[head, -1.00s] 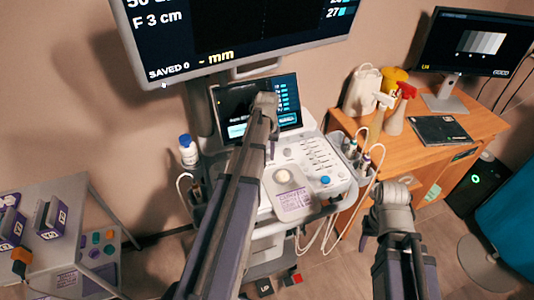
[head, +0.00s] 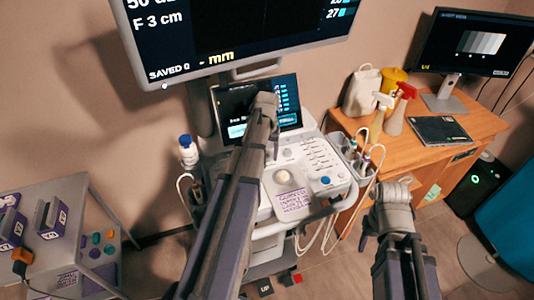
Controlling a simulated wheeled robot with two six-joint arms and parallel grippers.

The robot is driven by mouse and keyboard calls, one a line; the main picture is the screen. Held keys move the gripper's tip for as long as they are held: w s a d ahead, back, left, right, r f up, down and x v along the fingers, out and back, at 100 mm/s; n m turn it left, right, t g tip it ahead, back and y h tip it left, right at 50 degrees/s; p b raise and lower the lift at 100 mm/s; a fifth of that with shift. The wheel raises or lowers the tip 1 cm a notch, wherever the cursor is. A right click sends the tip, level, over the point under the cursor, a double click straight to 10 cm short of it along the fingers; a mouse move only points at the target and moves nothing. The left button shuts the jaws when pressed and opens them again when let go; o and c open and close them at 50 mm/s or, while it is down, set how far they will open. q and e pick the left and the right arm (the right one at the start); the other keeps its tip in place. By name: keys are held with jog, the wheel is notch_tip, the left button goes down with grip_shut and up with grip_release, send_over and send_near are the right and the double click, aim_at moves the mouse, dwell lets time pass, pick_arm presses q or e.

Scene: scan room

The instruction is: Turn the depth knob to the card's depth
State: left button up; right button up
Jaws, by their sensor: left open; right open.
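The ultrasound console (head: 340,190) stands in the middle, with sliders, a round trackball (head: 284,178) and a blue button (head: 326,181). A small round knob (head: 287,154) sits above the trackball; I cannot tell whether it is the depth knob. A pale card with purple writing (head: 293,203) lies at the console's front; its text is too small to read. My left gripper (head: 273,150) is open over the console's upper left, below the touch screen (head: 288,95); its wrist hides much of it. My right gripper (head: 391,187) is open, apart from the console, to its right.
A large monitor (head: 180,40) hangs above and reads "F 3 cm". A wooden desk (head: 390,157) with spray bottles and a second monitor (head: 475,42) stands right. A grey cart (head: 60,205) with purple-labelled boxes stands left. Probe cables hang at the console's right side.

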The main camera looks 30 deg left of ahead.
aim_at(269, 157)
pick_arm(q)
notch_tip(269, 157, up, 8)
jog(key=p, duration=0.7)
jog(key=shift+f, duration=0.15)
jog(key=shift+s+d, duration=0.1)
jog(key=shift+d, duration=0.25)
jog(key=s+d+m, duration=0.2)
jog(key=s+d, duration=0.3)
jog(key=d, duration=0.5)
jog(key=s+d+m, duration=0.3)
jog(key=s+d, duration=0.3)
jog(key=d, duration=0.4)
jog(key=s+d+m+y, duration=0.1)
jog(key=s+d+m, duration=0.1)
jog(key=s+d, duration=0.3)
jog(key=d, duration=0.4)
jog(key=shift+s+d, duration=0.15)
jog(key=shift+d, duration=0.25)
